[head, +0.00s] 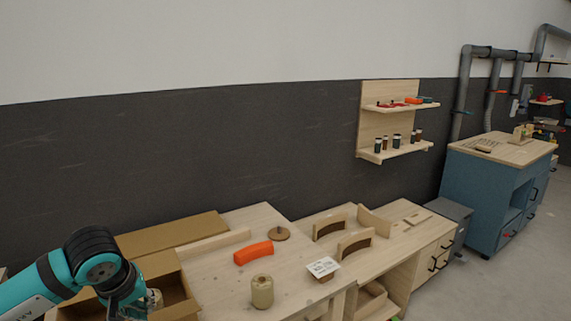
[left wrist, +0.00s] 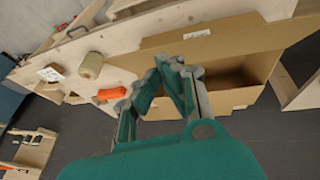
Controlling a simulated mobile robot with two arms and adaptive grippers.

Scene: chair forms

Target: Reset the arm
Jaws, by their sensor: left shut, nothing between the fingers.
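My left arm comes in at the lower left of the head view, teal with black joints. Its gripper (head: 150,301) is partly hidden by the arm and hangs over the open cardboard box at the table's left end. In the left wrist view the two teal-and-grey fingers (left wrist: 164,68) meet at their tips with nothing between them. The cardboard box (left wrist: 245,48) lies behind the fingers there. My right gripper is in neither view.
The wooden worktable (head: 215,283) carries an orange piece (head: 253,253), a beige cylinder (head: 262,292), a round brown disc (head: 279,233) and a white card (head: 323,267). The cardboard box (head: 170,229) stands left. A wall shelf (head: 392,154) and blue cabinet (head: 476,190) stand right.

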